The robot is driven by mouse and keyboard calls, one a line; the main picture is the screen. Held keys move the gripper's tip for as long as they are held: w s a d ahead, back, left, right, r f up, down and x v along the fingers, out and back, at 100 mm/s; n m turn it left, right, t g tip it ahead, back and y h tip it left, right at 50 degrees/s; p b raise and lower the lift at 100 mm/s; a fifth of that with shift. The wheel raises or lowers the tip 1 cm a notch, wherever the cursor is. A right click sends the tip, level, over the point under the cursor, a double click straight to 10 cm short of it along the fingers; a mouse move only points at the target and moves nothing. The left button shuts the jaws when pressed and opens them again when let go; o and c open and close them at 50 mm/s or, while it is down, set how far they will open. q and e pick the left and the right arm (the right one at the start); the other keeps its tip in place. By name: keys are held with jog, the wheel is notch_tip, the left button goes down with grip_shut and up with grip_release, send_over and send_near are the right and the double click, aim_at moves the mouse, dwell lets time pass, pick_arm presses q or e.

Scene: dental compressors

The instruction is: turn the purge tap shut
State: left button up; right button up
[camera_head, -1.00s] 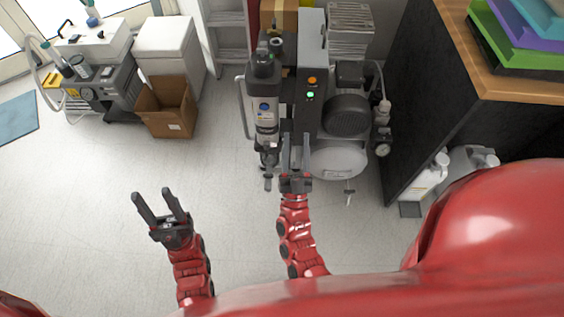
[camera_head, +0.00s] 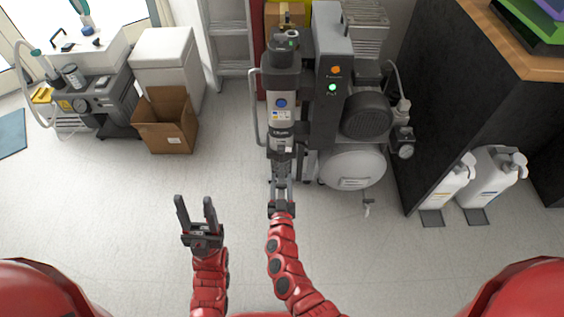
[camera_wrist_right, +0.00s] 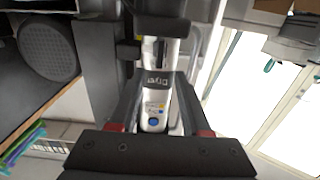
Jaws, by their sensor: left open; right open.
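The compressor unit has a grey-and-black filter column (camera_head: 281,105) and a pale round tank (camera_head: 352,169). A small fitting with a lever (camera_head: 367,207) hangs under the tank. The column's lower end is partly hidden by my right gripper, so I cannot tell whether a tap sits there or which fitting is the purge tap. My right gripper (camera_head: 280,182) is open in front of the column's lower end. In the right wrist view the column (camera_wrist_right: 156,95) shows between the open fingers; no contact is clear. My left gripper (camera_head: 194,200) is open and empty above the floor, left of the compressor.
A pressure gauge (camera_head: 406,151) is right of the tank. White canisters (camera_head: 494,178) stand beside the dark cabinet (camera_head: 450,110). A cardboard box (camera_head: 166,122) and another machine (camera_head: 95,100) are at the left. The floor between box and compressor is clear.

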aim_at(281, 158)
jog(key=w+b, duration=0.2)
jog(key=w, duration=0.5)
jog(key=shift+a, duration=0.1)
jog(key=shift+w, duration=0.75)
grip_shut()
